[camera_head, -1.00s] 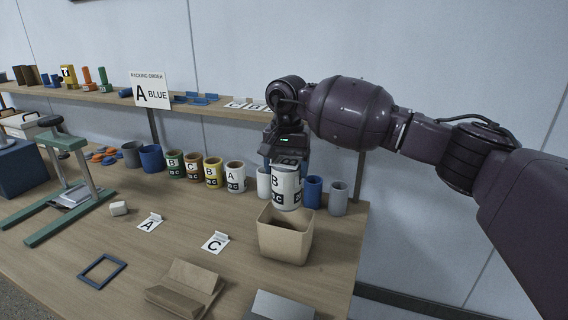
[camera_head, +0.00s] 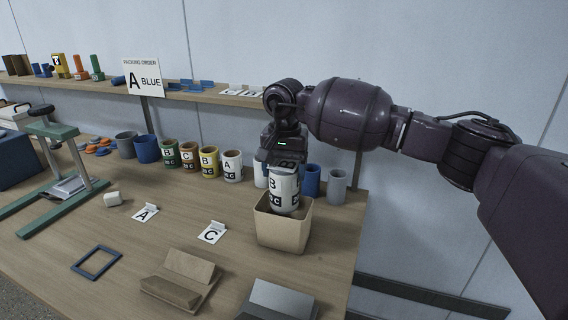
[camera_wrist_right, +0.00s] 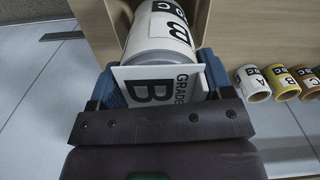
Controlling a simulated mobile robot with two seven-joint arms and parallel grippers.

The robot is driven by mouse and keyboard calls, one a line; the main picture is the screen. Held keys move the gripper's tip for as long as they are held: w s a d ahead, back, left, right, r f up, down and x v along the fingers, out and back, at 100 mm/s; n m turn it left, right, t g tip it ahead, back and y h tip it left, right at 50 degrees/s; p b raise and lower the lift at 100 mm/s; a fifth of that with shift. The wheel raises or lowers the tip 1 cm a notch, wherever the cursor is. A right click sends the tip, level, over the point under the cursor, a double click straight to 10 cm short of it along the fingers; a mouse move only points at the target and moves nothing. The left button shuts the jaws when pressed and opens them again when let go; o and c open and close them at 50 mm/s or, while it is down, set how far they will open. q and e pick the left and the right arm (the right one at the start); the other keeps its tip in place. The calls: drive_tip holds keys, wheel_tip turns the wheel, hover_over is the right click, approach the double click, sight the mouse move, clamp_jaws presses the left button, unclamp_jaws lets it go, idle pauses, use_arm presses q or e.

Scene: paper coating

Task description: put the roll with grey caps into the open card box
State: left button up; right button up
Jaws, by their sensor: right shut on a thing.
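The white roll (camera_head: 284,192) labelled B has a greyish end and hangs upright, its lower part inside the open card box (camera_head: 284,233). The box's near wall hides the bottom of the roll. My right gripper (camera_head: 284,163) is shut on the roll's upper end, above the box mouth. In the right wrist view the roll (camera_wrist_right: 158,45) lies between the blue fingers, with a white "GRADE B" card (camera_wrist_right: 155,88) at its near end. The box wall (camera_wrist_right: 93,25) shows beside it. My left gripper is not in view.
Several labelled rolls (camera_head: 209,163) stand in a row behind, with blue (camera_head: 310,181) and grey (camera_head: 336,187) cups just right of the gripper. Cards A (camera_head: 145,214) and C (camera_head: 211,233) and a brown holder (camera_head: 180,280) lie left of the box.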

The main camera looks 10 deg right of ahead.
drive_tip(key=shift+f+b, duration=0.55)
drive_tip(key=shift+f, duration=1.25)
drive_tip(key=shift+f+b, duration=0.4)
drive_tip(key=shift+f, duration=0.75)
drive_tip(key=o, duration=1)
drive_tip(key=shift+o, duration=0.2)
